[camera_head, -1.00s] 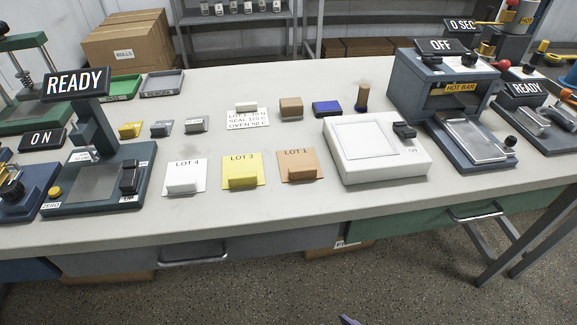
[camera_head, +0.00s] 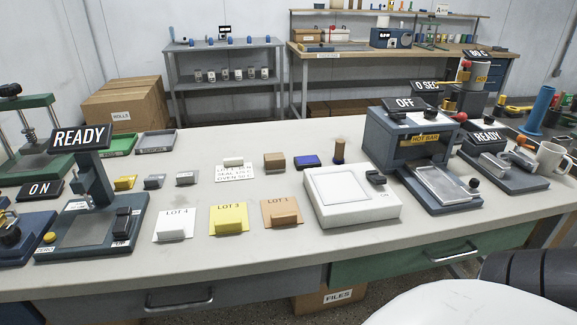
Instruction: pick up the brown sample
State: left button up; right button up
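Neither of my grippers is in view.
A grey READY press (camera_head: 75,233) stands at the left. The OFF hot bar unit (camera_head: 405,135) stands at the right. A brown block (camera_head: 274,160), a blue block (camera_head: 307,161) and a lettered card (camera_head: 236,174) lie behind the samples. The bench front edge before the samples is clear.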

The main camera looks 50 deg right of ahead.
aim_at(281, 207)
jog(key=k, duration=0.3)
jog(key=z, duration=1.1)
